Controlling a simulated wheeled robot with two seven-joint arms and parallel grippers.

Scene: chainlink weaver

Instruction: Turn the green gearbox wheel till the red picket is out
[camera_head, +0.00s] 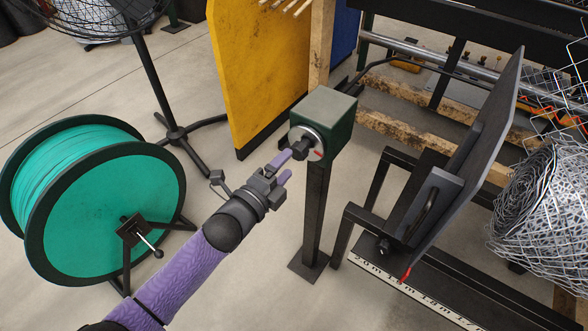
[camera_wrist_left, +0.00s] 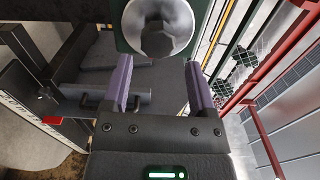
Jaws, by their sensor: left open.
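The green gearbox (camera_head: 335,125) stands on a dark post. A round metal disc with a dark hex hub (camera_head: 299,149) is on its near face; a small red mark shows beside it. The hub (camera_wrist_left: 158,40) also shows at the top of the left wrist view. My left gripper (camera_head: 283,167) is open and empty, just short of the hub and pointing at it. Its purple fingers (camera_wrist_left: 158,85) lie either side of and below the hub. A small red piece (camera_head: 406,274) hangs by the ruler; I cannot tell whether it is the red picket. My right gripper is out of view.
A teal cable reel (camera_head: 105,222) and a fan stand (camera_head: 150,85) are at the left. A yellow panel (camera_head: 255,65) stands behind. A dark tilted plate (camera_head: 480,130), a ruler strip (camera_head: 420,300) and a wire mesh roll (camera_head: 540,205) are at the right.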

